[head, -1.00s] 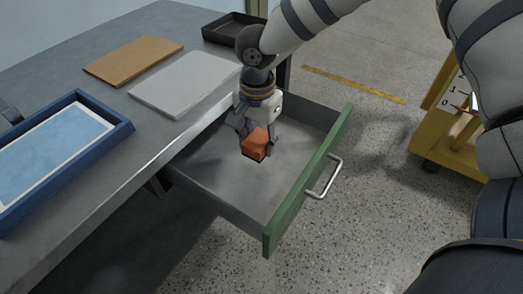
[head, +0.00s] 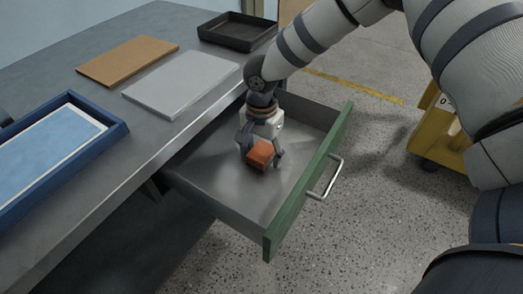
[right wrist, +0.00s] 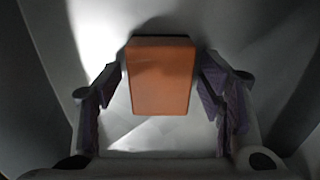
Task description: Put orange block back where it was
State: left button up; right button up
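The small orange block (head: 260,154) is inside the open drawer, between the fingers of my right gripper (head: 261,150). It appears to be at the drawer floor, though its underside is hidden. In the right wrist view the orange block (right wrist: 161,78) lies centred between the two fingers. Narrow gaps show on both sides, so the right gripper (right wrist: 162,62) looks open around it. The grey drawer (head: 222,192) has a green front (head: 300,195) with a metal handle (head: 325,180). My left gripper is not in view.
On the grey table are a blue-framed tray (head: 112,136), a brown board (head: 128,61), a light grey board (head: 180,83) and a black tray (head: 240,42). A yellow cart (head: 440,135) stands on the right. The drawer's front part is clear.

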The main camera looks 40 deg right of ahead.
aim_at(262, 151)
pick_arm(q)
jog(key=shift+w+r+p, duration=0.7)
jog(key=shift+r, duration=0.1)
pick_arm(e)
notch_tip(262, 151, up, 12)
jog(key=shift+r, duration=0.2)
